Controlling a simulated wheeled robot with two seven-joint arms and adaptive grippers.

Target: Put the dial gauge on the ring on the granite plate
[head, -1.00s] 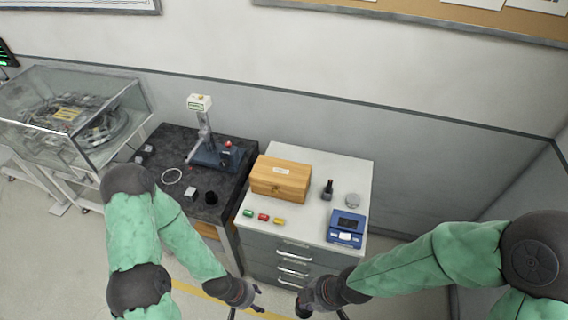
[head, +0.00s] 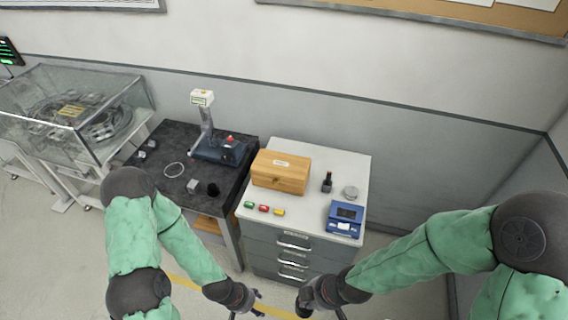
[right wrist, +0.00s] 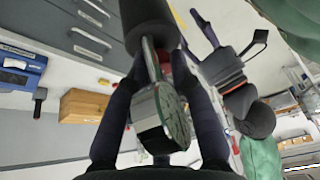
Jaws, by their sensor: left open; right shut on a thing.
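The dial gauge (right wrist: 166,108) shows in the right wrist view, a round dial with a metal stem and a dark cylindrical part above. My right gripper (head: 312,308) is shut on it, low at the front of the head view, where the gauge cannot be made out. My left gripper (head: 246,306) is open and empty beside it; it also shows in the right wrist view (right wrist: 232,38). The pale ring (head: 173,170) lies flat on the dark granite plate (head: 180,140), well beyond both grippers.
A metal block (head: 193,186) and a black cup (head: 213,189) stand near the ring. A gauge stand (head: 207,125) is behind. A drawer cabinet (head: 335,165) at right carries a wooden box (head: 281,172) and a blue device (head: 345,218). A glass case (head: 75,105) is at left.

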